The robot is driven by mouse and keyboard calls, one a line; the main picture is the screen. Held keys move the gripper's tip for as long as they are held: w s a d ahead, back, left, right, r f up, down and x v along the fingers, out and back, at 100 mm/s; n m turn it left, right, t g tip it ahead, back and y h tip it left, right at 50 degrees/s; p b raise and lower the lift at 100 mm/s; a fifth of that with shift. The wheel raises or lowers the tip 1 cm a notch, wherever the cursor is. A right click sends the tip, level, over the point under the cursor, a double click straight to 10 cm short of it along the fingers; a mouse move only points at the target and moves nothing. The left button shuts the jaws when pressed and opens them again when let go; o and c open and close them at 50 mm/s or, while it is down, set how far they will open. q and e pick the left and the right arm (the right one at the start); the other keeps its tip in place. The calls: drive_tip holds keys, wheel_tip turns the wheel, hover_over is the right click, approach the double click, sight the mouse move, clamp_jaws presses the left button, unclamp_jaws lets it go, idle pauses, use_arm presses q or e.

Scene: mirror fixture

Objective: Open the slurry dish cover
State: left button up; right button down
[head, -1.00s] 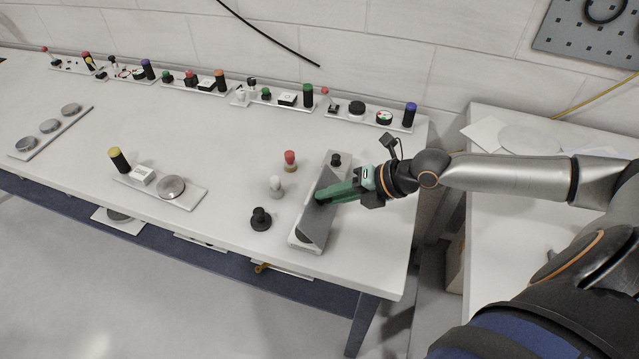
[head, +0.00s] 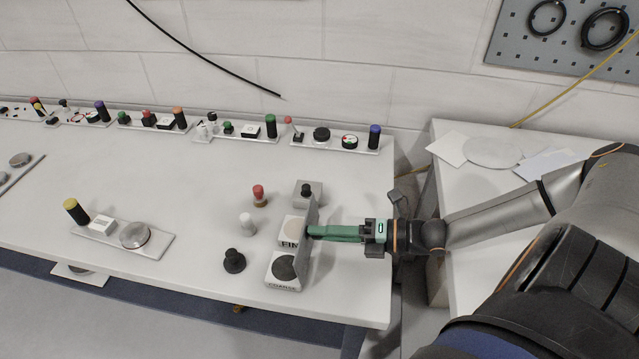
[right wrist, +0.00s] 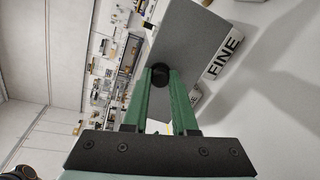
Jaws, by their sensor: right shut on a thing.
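The slurry dish cover is a thin grey plate (head: 309,243) standing nearly upright at the right edge of the dish blocks. The block marked FINE (head: 290,243) with a pale round dish (head: 295,229) and the front block with a dark round dish (head: 284,267) are exposed on its left. My right gripper (head: 312,232) reaches in from the right and is shut on the cover's knob. In the right wrist view the fingers (right wrist: 160,90) close around the black knob (right wrist: 160,76) on the plate (right wrist: 190,42), with the FINE label (right wrist: 225,52) beside it. My left gripper is out of view.
A black knobbed piece (head: 233,261), a white piece (head: 247,223) and a red-topped piece (head: 259,195) stand left of the blocks. A grey block with a black knob (head: 307,193) is behind. Several small trays line the wall. Table at front right is clear.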

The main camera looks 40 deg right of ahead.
drive_tip(key=shift+s+d+f+t+y, duration=0.1)
drive_tip(key=shift+d+t+y, duration=0.1)
drive_tip(key=shift+t+y, duration=0.1)
idle(0.4)
drive_tip(key=c, duration=0.7)
unclamp_jaws()
drive_tip(key=shift+s, duration=0.1)
drive_tip(key=s+a+r+p, duration=0.7)
drive_tip(key=s+r, duration=0.4)
drive_tip(key=r, duration=0.2)
drive_tip(key=shift+a, duration=0.85)
